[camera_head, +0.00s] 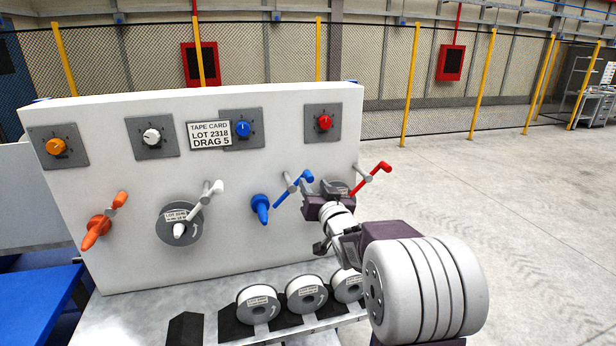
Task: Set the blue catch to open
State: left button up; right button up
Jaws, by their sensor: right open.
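The blue catch (283,199) is a slanted lever on the white panel (200,110), with a grey pivot piece beside it. One blue end points up and right, the other down and left. It sits just right of the blue cone-shaped spindle (261,208). My right gripper (312,206) is open, just right of and below the catch. It looks close to the catch, but I cannot tell whether they touch. My gripper and arm hide the panel around the red station's spindle. My left gripper is not in view.
The red catch (374,177) sticks out close to the right of my gripper. A white catch (212,190), a loaded spool (172,232) and an orange catch (119,200) are further left. Several spools (306,294) stand on the bench below. Open floor lies right.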

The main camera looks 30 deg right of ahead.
aim_at(311, 179)
jog(key=p+x, duration=0.1)
jog(key=x, duration=0.3)
jog(key=shift+w+d+r, duration=0.1)
jog(key=shift+w+r, duration=0.05)
jog(key=shift+w, duration=0.4)
grip_shut()
jog(key=shift+f, duration=0.4)
dwell(0.5)
